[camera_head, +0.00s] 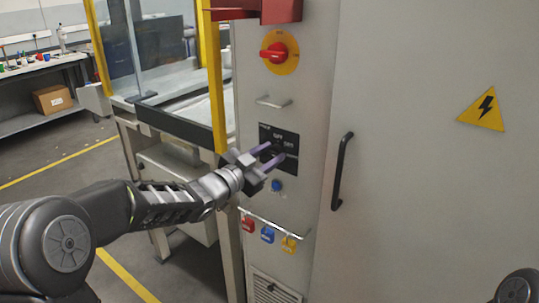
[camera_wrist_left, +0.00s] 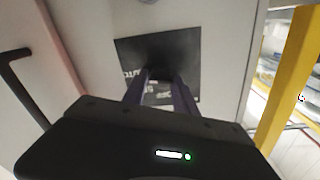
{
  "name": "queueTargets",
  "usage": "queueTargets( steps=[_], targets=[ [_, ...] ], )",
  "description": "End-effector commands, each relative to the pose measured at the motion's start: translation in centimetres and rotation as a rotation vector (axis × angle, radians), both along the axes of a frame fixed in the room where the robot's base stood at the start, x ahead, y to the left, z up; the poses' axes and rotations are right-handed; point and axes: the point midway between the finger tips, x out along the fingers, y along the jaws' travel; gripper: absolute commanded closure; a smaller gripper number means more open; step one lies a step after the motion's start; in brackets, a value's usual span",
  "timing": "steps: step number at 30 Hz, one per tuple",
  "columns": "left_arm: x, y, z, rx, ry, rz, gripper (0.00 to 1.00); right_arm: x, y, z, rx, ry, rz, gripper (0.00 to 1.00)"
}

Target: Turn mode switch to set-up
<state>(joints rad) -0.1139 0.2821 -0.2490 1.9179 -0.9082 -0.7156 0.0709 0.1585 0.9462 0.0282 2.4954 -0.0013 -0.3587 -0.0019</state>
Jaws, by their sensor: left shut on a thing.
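The mode switch has a black square plate (camera_head: 292,138) with white lettering, set on the grey cabinet front. My left gripper (camera_head: 268,157) reaches it from the left, its two purple-grey fingers at the plate. In the left wrist view the fingers (camera_wrist_left: 160,82) are shut on the dark switch knob (camera_wrist_left: 160,54) in the middle of the plate. The knob's angle cannot be told, as it is dark and partly hidden by the fingers. Part of the lettering is covered too. My right gripper is out of view.
A red rotary switch on a yellow disc (camera_head: 279,52) and a metal handle (camera_head: 273,102) are above. A blue button (camera_head: 277,185) and a rail with coloured tags (camera_head: 268,234) are below. A black door handle (camera_head: 341,171) stands right; a yellow-framed machine (camera_head: 216,85) is left.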

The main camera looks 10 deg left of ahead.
Motion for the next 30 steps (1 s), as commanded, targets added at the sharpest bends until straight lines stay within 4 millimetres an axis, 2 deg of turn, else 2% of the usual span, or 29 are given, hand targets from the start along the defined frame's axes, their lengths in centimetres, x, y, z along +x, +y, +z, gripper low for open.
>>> queueTargets(
  steps=[14, 30],
  targets=[
    [0.08, 0.24, 0.16, -0.072, 0.025, 0.003, 1.00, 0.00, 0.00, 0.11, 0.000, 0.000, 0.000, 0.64],
    [0.14, 0.39, 0.18, -0.455, 0.176, 0.004, 1.00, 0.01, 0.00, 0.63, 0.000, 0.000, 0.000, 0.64]
  ],
)
